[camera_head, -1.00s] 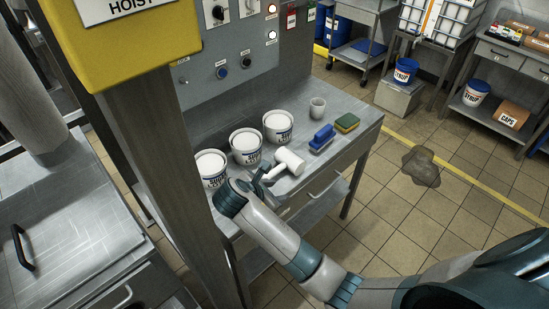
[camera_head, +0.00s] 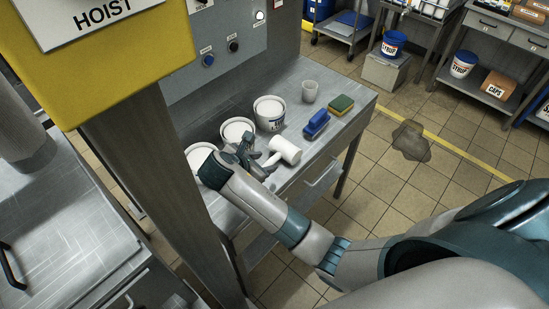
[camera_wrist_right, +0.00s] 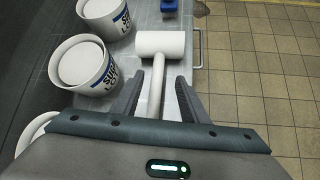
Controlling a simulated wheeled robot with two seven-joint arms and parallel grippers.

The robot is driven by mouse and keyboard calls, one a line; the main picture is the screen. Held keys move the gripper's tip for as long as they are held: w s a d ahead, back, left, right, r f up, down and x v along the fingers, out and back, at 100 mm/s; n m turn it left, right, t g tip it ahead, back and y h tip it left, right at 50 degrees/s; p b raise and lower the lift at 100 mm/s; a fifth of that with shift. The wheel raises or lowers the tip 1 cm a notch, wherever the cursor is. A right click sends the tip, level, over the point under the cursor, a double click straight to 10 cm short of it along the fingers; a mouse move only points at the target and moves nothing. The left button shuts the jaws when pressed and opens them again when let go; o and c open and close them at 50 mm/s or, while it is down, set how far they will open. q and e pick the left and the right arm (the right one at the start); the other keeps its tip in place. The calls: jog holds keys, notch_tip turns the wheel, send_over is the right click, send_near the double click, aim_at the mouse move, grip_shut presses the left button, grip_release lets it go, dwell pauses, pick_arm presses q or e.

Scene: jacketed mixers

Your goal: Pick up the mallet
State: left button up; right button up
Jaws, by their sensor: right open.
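The white mallet (camera_head: 284,151) lies on the metal bench top. In the right wrist view its head (camera_wrist_right: 161,44) lies across the top and its handle (camera_wrist_right: 157,85) runs back toward me. My right gripper (camera_wrist_right: 158,85) is open, with one finger on each side of the handle; it looks apart from both fingers. In the head view the right gripper (camera_head: 256,158) is over the bench beside the tubs and partly hides the handle. My left gripper is not in view.
Several white tubs stand left of the mallet, the nearest one (camera_wrist_right: 86,65) close to the left finger. A blue brush (camera_head: 317,123), a green-yellow sponge (camera_head: 341,104) and a small cup (camera_head: 310,91) stand further along.

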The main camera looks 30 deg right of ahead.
aim_at(270, 161)
jog(key=shift+x, duration=0.75)
jog(key=shift+f, duration=0.1)
jog(key=shift+w+d+p, duration=0.1)
jog(key=shift+p, duration=0.2)
jog(key=shift+w+d+f+p, duration=0.3)
jog(key=shift+d+f+p, duration=0.05)
jog(key=shift+f+p, duration=0.1)
jog(key=p+x, duration=0.1)
jog(key=x, duration=0.2)
jog(key=shift+a, duration=0.15)
jog(key=shift+w+d+f, duration=0.2)
jog(key=shift+d+f, duration=0.05)
jog(key=shift+f, duration=0.2)
